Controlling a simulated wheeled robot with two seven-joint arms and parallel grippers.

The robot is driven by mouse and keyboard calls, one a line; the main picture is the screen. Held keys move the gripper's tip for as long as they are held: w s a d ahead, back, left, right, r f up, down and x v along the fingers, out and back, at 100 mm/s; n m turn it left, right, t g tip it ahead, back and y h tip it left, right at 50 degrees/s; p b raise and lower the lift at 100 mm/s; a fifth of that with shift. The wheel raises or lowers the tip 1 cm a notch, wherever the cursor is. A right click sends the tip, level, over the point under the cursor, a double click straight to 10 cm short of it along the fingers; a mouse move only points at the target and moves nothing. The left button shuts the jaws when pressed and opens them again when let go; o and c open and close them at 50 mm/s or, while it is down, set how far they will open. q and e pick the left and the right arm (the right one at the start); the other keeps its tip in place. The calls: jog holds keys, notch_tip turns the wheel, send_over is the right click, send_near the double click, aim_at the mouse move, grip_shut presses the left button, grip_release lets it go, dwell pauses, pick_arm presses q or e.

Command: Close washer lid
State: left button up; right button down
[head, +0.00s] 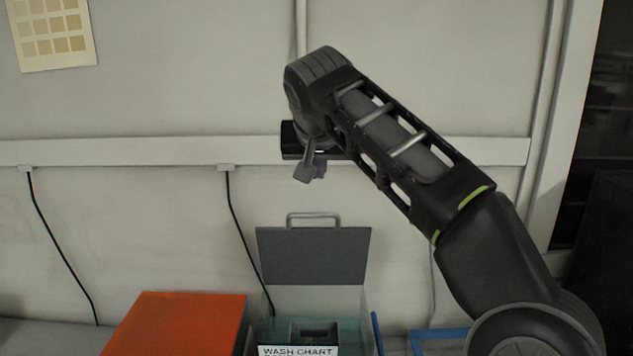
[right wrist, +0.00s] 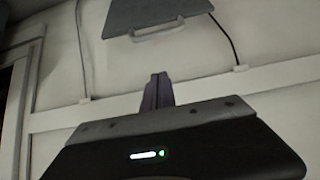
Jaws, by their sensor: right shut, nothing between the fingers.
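The washer lid (head: 314,256) is a dark grey panel with a metal bar handle (head: 313,220) on its top edge. It stands raised and open at the back of the washer (head: 318,300), a clear-sided box at the bottom of the head view. My right gripper (head: 309,174) is above the lid, apart from it, in front of the wall. Its fingers (right wrist: 157,92) are shut and empty in the right wrist view. That view also shows the lid (right wrist: 150,12) and its handle (right wrist: 158,29) beyond the fingertips. My left gripper is not in view.
An orange-red box (head: 180,322) stands left of the washer. Black cables (head: 240,226) hang from a wall rail (head: 130,152).

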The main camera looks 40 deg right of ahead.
jog(key=p, duration=0.2)
send_over(318, 228)
jog(key=w+d, duration=0.2)
notch_tip(318, 228, down, 6)
jog(key=shift+s+a+f, duration=0.85)
jog(key=shift+s+a, duration=0.2)
jog(key=shift+s+a+f, duration=0.15)
jog(key=shift+s, duration=0.05)
jog(key=shift+f, duration=0.15)
jog(key=shift+b, duration=0.3)
